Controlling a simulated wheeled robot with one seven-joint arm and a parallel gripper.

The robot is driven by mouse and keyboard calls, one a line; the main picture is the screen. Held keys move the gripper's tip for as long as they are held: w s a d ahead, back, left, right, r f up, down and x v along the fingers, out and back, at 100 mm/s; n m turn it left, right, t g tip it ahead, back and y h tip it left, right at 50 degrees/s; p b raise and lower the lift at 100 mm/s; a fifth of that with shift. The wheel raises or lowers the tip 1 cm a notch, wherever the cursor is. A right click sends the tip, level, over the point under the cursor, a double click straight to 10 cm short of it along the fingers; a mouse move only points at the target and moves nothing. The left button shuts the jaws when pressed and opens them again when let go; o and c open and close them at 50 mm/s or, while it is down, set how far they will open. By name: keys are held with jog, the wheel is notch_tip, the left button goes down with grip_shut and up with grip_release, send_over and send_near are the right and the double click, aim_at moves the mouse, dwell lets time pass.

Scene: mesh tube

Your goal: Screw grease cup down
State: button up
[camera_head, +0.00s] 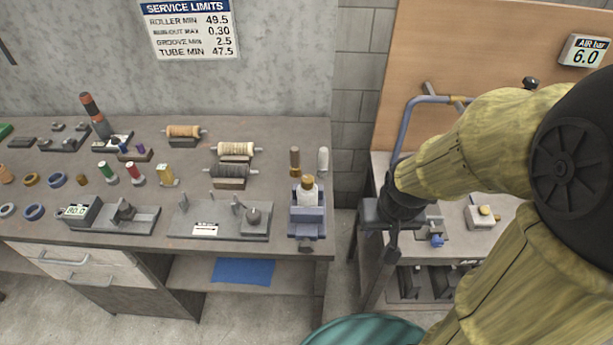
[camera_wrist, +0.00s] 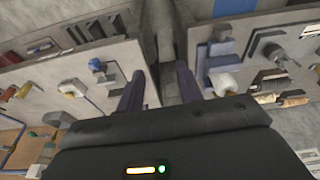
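A brass-yellow cap on a small pale block (camera_head: 486,214), which looks like the grease cup, sits on the right-hand bench. In the wrist view a yellow knob (camera_wrist: 70,88) on that bench appears to be the same cap. Whether it is screwed up or down is too small to tell. My gripper (camera_head: 390,245) hangs at the left edge of the right-hand bench, left of the cap and apart from it. In the wrist view its two fingers (camera_wrist: 160,85) are spread with nothing between them; the gap between the benches shows there.
A fixture with a blue knob (camera_head: 437,241) stands between my gripper and the cap. A blue-grey bent pipe (camera_head: 405,125) rises behind my gripper. The left bench holds a vise (camera_head: 306,222) gripping a white, brass-topped piece, plus rollers and spools.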

jog(key=shift+s, duration=0.1)
jog(key=o, duration=0.3)
jog(key=shift+o, duration=0.2)
jog(key=w+d+f+n+t+b, duration=0.2)
jog(key=w+d+n+t+b, duration=0.2)
jog(key=w+n, duration=0.4)
jog(key=shift+w+f+n+t+h+b, duration=0.3)
jog(key=shift+w+b, duration=0.4)
jog(key=shift+w, duration=0.45)
jog(key=w+n+t+y+b, duration=0.6)
jog(key=w+n+b, duration=0.35)
jog(key=n, duration=1.05)
jog(key=s+a+f+n+g+y+b, duration=0.1)
jog(key=s+f+n+g+y+b, duration=0.1)
jog(key=n, duration=0.8)
jog(key=s+a+f+n+g+y+b, duration=0.2)
jog(key=s+n+g+y+b, duration=0.2)
jog(key=n+y, duration=0.5)
jog(key=shift+s+n+b, duration=0.3)
jog(key=shift+s+n, duration=0.6)
jog(key=shift+a, duration=0.1)
